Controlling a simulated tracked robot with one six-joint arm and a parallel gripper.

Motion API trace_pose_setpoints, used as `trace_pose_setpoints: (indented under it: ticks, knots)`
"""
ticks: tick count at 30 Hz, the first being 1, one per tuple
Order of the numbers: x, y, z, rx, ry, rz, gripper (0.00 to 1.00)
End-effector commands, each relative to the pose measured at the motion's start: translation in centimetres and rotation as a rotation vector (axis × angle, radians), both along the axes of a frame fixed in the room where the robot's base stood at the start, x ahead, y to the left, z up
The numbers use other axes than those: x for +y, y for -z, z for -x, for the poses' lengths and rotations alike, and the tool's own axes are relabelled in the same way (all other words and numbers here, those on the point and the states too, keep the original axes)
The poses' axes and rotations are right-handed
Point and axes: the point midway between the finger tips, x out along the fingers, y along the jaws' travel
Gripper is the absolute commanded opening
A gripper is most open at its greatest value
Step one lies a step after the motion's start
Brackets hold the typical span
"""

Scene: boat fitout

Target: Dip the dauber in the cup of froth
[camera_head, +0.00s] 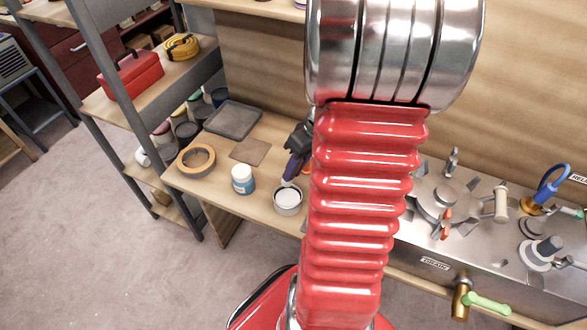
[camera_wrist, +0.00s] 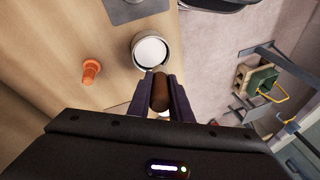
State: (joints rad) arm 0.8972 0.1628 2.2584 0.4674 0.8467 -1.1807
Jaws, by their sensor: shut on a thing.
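The cup of froth (camera_head: 288,203) is a round metal cup filled with white froth, standing near the front edge of the wooden bench. It also shows in the wrist view (camera_wrist: 151,52), just beyond my fingertips. My gripper (camera_head: 290,175) is shut on the dauber, close above the back rim of the cup in the head view. The dauber's brown handle (camera_wrist: 160,92) sits between the two dark fingers in the wrist view. A small pale end shows below the fingers in the head view. I cannot tell whether the dauber touches the froth.
A blue-and-white jar (camera_head: 243,180) stands left of the cup. Further left lie a tape roll (camera_head: 196,160), a brown square sheet (camera_head: 250,151) and a grey tray (camera_head: 233,119). An orange peg-like piece (camera_wrist: 91,70) stands near the cup. A metal unit with valves (camera_head: 480,225) is at right.

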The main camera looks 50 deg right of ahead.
Motion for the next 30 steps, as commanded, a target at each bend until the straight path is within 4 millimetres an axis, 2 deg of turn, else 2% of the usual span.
trace_pose_setpoints:
  ticks: [13,30]
  knots:
    - [0.0,0.7,0.0,0.001,0.000,-0.001,0.00]
    - [0.1,5.2,-0.1,0.001,0.000,-0.001,0.00]
